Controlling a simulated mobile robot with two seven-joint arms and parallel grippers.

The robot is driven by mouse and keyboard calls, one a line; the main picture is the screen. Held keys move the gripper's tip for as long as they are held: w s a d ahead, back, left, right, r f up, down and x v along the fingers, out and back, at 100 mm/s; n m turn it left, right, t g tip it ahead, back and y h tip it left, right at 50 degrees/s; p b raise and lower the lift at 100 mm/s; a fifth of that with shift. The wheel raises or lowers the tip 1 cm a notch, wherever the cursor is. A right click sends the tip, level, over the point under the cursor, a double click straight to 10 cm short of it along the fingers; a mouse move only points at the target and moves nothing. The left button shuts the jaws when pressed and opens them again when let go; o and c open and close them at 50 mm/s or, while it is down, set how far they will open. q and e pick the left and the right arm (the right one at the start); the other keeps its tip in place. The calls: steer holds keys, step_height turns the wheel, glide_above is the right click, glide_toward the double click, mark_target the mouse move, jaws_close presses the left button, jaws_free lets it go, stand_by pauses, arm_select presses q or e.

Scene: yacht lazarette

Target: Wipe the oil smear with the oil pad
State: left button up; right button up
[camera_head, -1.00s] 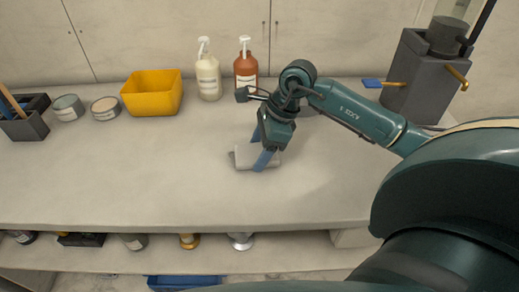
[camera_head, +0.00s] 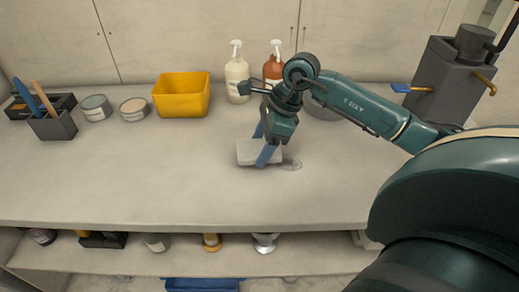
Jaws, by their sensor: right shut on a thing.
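The oil pad (camera_head: 246,152) is a pale grey-white block low on the worktop, in the middle of the head view. My right gripper (camera_head: 264,146) has its blue fingers shut on the pad from above. The oil smear (camera_head: 291,164) is a faint grey patch on the worktop just right of the pad; the pad and gripper may hide part of it. My left gripper is not in view.
A yellow bin (camera_head: 182,96), a cream bottle (camera_head: 237,80) and a red-brown bottle (camera_head: 272,66) stand at the back. Tins and a tool holder (camera_head: 54,126) stand at left. A grey machine (camera_head: 440,80) stands at right. The worktop's front (camera_head: 150,190) is clear.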

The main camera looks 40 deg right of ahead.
steer(key=shift+p+v, duration=0.45)
steer(key=shift+v, duration=0.5)
steer(key=shift+a+r+p, duration=0.15)
steer(key=shift+r+p, duration=0.7)
steer(key=shift+r, duration=0.7)
steer(key=shift+w+r, duration=0.1)
steer(key=shift+r, duration=0.45)
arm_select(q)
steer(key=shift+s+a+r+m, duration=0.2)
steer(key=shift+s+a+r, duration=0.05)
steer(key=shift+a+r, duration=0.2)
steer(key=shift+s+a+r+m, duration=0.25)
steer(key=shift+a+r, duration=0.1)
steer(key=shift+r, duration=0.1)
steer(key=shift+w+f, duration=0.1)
